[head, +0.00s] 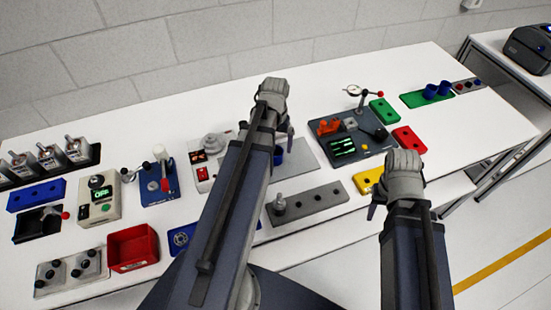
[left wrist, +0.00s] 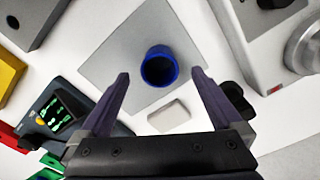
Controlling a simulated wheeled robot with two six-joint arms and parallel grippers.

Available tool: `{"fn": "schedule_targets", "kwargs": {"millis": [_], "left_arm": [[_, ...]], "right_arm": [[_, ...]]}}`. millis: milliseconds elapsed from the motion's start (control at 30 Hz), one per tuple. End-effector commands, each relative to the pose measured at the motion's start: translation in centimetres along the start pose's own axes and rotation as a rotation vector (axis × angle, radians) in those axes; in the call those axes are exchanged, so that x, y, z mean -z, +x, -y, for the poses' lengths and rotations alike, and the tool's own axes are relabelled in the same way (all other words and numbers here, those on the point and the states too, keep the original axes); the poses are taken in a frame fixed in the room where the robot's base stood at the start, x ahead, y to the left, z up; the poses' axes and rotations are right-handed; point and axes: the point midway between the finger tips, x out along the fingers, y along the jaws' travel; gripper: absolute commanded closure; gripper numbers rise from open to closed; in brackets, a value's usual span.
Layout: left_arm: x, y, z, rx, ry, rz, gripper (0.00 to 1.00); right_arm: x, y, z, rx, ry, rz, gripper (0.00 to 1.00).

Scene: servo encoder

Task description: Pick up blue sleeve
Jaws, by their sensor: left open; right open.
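A blue sleeve (left wrist: 159,68) stands on a grey plate (left wrist: 115,62) in the left wrist view, its round opening facing the camera. My left gripper (left wrist: 160,74) is open, with a finger on each side of the sleeve and visible gaps between. In the head view this sleeve (head: 278,157) is partly hidden by my left arm. Two more blue sleeves (head: 430,91) stand on a green block (head: 411,100) at the back right. My right gripper (head: 374,203) is open near the front edge, beside a yellow block (head: 366,181); its fingers are partly hidden.
A small white block (left wrist: 169,115) lies near the sleeve. A dark fixture (head: 350,137) with a dial gauge stands right of the plate. A grey block with holes (head: 312,203) lies in front. A red bin (head: 132,247) and several devices fill the left side.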

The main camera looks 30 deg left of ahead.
Motion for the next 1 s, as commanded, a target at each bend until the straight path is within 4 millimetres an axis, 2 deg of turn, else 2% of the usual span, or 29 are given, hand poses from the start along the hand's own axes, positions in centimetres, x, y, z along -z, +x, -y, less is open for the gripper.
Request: {"fn": "schedule_targets", "kwargs": {"millis": [233, 600, 900, 1000], "left_arm": [[0.0, 0.9, 0.0, 0.000, 0.000, 0.000, 0.00], [0.2, 5.1, -0.1, 0.000, 0.000, 0.000, 0.00], [0.2, 5.1, -0.1, 0.000, 0.000, 0.000, 0.00], [0.2, 5.1, -0.1, 0.000, 0.000, 0.000, 0.11]], "right_arm": [[0.1, 0.9, 0.1, 0.000, 0.000, 0.000, 0.50], [0.3, 5.0, 0.5, 0.000, 0.000, 0.000, 0.50], [0.3, 5.0, 0.5, 0.000, 0.000, 0.000, 0.50], [0.3, 5.0, 0.5, 0.000, 0.000, 0.000, 0.50]]}}
